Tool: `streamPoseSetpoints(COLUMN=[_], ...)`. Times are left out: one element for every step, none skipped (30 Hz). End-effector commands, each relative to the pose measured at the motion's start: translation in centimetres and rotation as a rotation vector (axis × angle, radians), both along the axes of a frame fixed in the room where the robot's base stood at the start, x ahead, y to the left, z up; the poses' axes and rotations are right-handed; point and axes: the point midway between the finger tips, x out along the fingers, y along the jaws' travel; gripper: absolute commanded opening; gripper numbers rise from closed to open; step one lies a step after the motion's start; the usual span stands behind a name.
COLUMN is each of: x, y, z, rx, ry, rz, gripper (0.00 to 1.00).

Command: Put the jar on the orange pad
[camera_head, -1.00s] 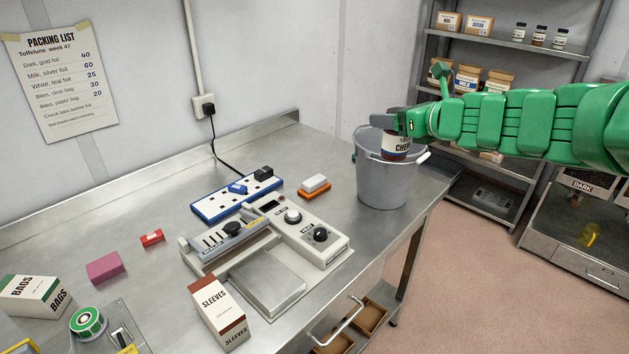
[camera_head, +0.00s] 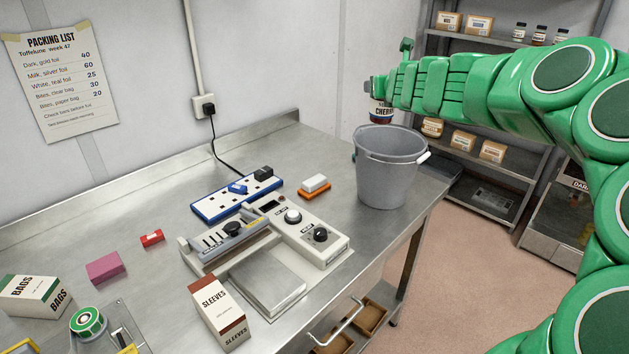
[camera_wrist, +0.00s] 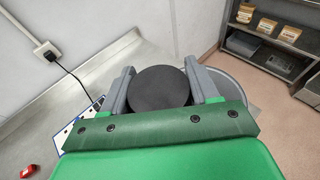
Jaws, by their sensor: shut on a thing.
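The jar (camera_head: 381,111) has a pale label reading "CHERR…" and a dark band. My gripper (camera_head: 377,88) is shut on it, holding it upright above the far rim of the grey bucket. In the wrist view the jar's round black lid (camera_wrist: 159,89) sits between the two grey fingers of my gripper (camera_wrist: 163,88). An orange slab (camera_head: 314,193) with a white block (camera_head: 315,182) on top lies on the bench, left of the bucket. I see no other orange pad in these views.
The grey bucket (camera_head: 388,180) stands at the bench's right end. A blue-and-white power strip (camera_head: 210,207), a sealer-like machine (camera_head: 325,250) and a sleeves box (camera_head: 218,314) occupy the bench (camera_head: 75,230). Shelves (camera_head: 490,189) stand behind at right.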

Motion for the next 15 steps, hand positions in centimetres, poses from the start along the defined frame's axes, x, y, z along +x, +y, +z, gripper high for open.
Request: streamPoseSetpoints(x=[0.7, 1.1, 1.6, 2.1, 2.5, 3.0, 3.3, 3.6, 3.9, 4.1, 4.3, 4.6, 4.8, 4.9, 5.1], y=[0.4, 0.5, 0.7, 0.7, 0.9, 1.0, 1.1, 1.3, 1.6, 1.7, 1.9, 2.2, 2.3, 2.4, 2.7], z=[0.0, 0.0, 0.0, 0.1, 0.1, 0.1, 0.1, 0.1, 0.1, 0.1, 0.1, 0.1, 0.1, 0.1, 0.0], rx=[-0.001, -0.002, -0.002, -0.004, -0.003, -0.003, -0.003, -0.002, -0.001, -0.002, -0.001, -0.001, -0.001, -0.001, -0.001], ry=[0.000, 0.000, 0.001, 0.001, 0.000, 0.000, 0.000, 0.000, 0.000, 0.000, 0.000, 0.000, 0.000, 0.000, -0.001], rz=[-0.026, -0.043, -0.072, -0.096, -0.118, -0.151, -0.175, -0.196, -0.225, -0.246, -0.265, -0.292, -0.313, -0.332, -0.356], gripper=[0.19, 0.19, 0.19, 0.19, 0.19, 0.19, 0.19, 0.19, 0.19, 0.19, 0.19, 0.19, 0.19, 0.19, 0.19])
